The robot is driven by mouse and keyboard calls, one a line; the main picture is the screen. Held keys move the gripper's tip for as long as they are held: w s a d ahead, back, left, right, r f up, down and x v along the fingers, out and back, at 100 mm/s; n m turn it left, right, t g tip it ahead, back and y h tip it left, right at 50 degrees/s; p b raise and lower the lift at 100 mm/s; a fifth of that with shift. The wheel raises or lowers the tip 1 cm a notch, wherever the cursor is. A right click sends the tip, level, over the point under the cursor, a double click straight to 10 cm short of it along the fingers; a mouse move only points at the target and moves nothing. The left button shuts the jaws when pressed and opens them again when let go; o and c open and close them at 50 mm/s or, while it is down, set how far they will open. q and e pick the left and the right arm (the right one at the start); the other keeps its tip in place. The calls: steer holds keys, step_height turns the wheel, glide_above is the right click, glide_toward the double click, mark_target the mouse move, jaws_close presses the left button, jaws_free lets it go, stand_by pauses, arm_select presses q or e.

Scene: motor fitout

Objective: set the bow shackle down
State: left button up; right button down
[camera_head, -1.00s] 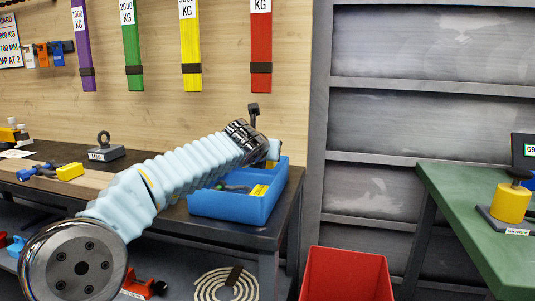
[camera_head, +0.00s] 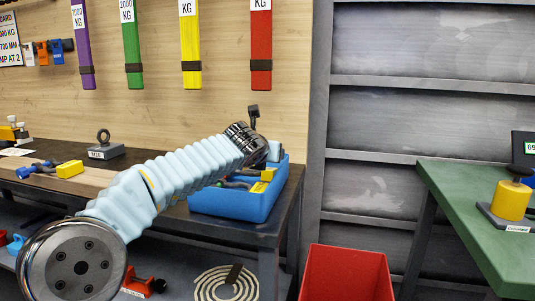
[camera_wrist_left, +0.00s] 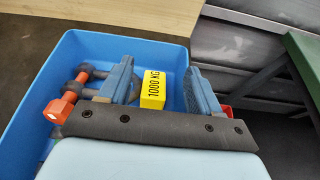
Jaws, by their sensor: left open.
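The bow shackle (camera_wrist_left: 83,93) is dark grey with an orange-red pin end and a yellow block marked 1000 KG (camera_wrist_left: 152,88). It lies in the blue tray (camera_wrist_left: 50,85), partly hidden behind my left finger in the wrist view. In the head view the yellow block (camera_head: 268,174) shows low inside the tray (camera_head: 235,205). My left gripper (camera_wrist_left: 160,85) is open, its two blue fingers on either side of the yellow block with gaps visible. In the head view my left gripper (camera_head: 274,152) is over the tray's back right corner. My right gripper is not in view.
The tray stands at the right end of the dark bench (camera_head: 262,232). A blue and yellow shackle (camera_head: 50,170) and an eye bolt block (camera_head: 105,147) lie to the left. A red bin (camera_head: 345,275) stands below right; a green table (camera_head: 460,210) is at right.

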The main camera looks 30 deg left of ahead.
arm_select(q)
steer(key=shift+r, duration=0.2)
steer(key=v, duration=1.2)
steer(key=shift+r, duration=0.4)
